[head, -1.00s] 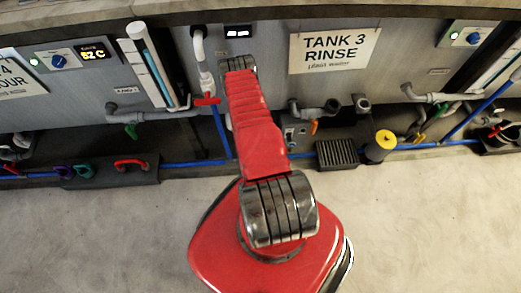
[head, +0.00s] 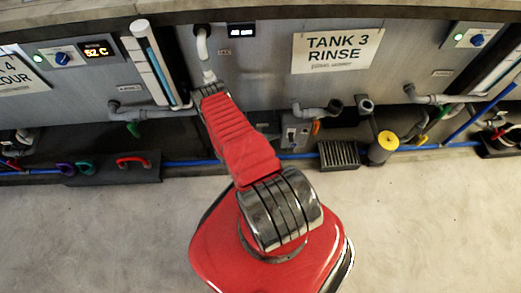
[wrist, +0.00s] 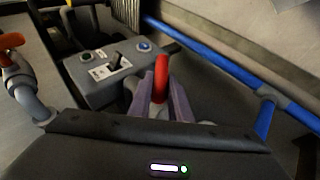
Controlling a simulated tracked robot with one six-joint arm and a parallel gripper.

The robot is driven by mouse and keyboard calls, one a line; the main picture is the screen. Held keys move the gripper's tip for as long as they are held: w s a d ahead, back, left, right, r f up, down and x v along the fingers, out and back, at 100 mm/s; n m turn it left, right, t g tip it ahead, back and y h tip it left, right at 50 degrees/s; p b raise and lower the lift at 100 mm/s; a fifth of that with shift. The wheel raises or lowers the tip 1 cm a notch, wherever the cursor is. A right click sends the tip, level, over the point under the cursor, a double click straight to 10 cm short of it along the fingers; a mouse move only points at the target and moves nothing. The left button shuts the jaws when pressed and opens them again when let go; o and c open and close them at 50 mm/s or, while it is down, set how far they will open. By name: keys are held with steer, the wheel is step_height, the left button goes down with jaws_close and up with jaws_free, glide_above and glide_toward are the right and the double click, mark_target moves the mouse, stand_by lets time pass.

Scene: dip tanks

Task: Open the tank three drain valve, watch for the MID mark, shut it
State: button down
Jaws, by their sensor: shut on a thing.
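In the wrist view my gripper (wrist: 161,98) is shut on a red valve handle (wrist: 161,70), which stands up between its two fingers. In the head view my arm hides this handle, at the foot of the white pipe (head: 203,42) left of the TANK 3 RINSE sign (head: 337,52). An orange handle (head: 316,127) sits near the grey drain pipe (head: 318,108) below that sign, clear of my gripper. It probably also shows at the left of the wrist view (wrist: 11,41). A level tube (head: 150,62) stands left of my arm; its marks are too small to read.
A grey switch box (wrist: 112,72) and a blue pipe (wrist: 215,62) lie close to my gripper. A black grate (head: 339,154) and a yellow-topped cylinder (head: 384,147) stand right of my arm. The floor (head: 90,230) in front is clear.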

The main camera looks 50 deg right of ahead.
steer(key=shift+w+a+f+n+g+h, duration=0.1)
steer(key=shift+f+n+g+h, duration=0.1)
steer(key=shift+g+h, duration=0.25)
steer(key=shift+w+a+f+n+g+h, duration=0.1)
steer(key=shift+n+g+h, duration=0.15)
steer(key=shift+h, duration=0.3)
steer(key=shift+w+g, duration=0.1)
steer(key=shift+g, duration=0.2)
steer(key=c, duration=1.6)
jaws_free()
steer(key=shift+c, duration=0.2)
steer(key=v, duration=1.3)
steer(key=shift+a, duration=0.4)
